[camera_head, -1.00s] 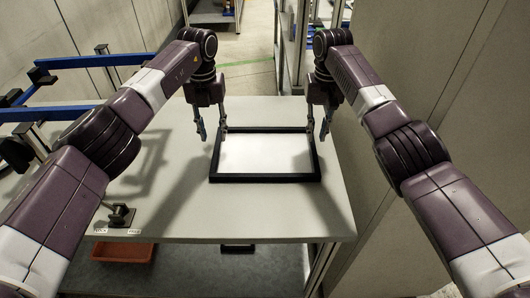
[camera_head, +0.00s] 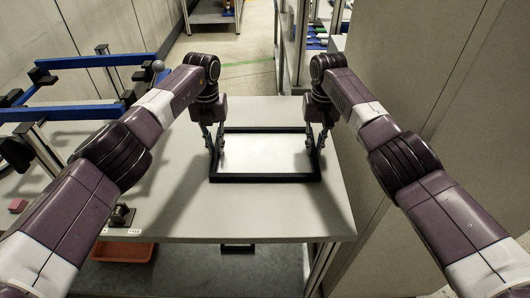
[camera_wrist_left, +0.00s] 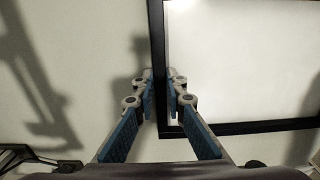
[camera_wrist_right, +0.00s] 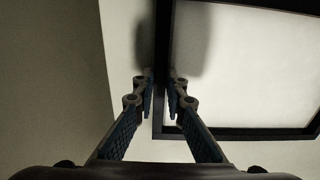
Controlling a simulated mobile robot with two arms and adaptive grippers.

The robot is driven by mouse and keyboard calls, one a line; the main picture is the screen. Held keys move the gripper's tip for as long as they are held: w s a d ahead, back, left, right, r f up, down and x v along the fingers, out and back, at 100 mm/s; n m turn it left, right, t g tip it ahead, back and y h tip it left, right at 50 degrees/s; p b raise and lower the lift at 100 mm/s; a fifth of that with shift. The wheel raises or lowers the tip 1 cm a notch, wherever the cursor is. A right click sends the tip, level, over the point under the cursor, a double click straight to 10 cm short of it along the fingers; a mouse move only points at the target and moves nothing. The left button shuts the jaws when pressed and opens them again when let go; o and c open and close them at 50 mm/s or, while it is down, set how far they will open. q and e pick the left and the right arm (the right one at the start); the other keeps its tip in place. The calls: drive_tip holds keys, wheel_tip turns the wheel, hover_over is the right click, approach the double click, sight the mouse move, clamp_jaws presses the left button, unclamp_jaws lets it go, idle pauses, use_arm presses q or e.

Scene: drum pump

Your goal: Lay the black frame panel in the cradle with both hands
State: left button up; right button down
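The black frame panel (camera_head: 265,178), a rectangular frame around a pale surface, lies flat on the grey table. My left gripper (camera_head: 214,145) has its fingers on either side of the panel's left bar and looks shut on it; the bar (camera_wrist_left: 157,30) runs between the fingers in the left wrist view. My right gripper (camera_head: 316,145) likewise looks shut on the right bar; in the right wrist view the panel (camera_wrist_right: 240,134) lies between and beyond the fingers. The likely cradle, a stand with blue rails (camera_head: 95,61) and black corner blocks, is at the left, partly hidden by my left arm.
A black clamp-like fitting (camera_head: 122,215) sits at the table's front left. A red tray (camera_head: 125,252) is below the table (camera_head: 300,215). A small reddish block (camera_head: 17,205) is at far left. A wall (camera_head: 440,100) stands close on the right.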

use_arm(q)
clamp_jaws()
drive_tip(key=shift+w+r, duration=0.1)
drive_tip(key=shift+r, duration=0.05)
use_arm(e)
drive_tip(key=shift+w+r, duration=0.1)
drive_tip(key=shift+r, duration=0.05)
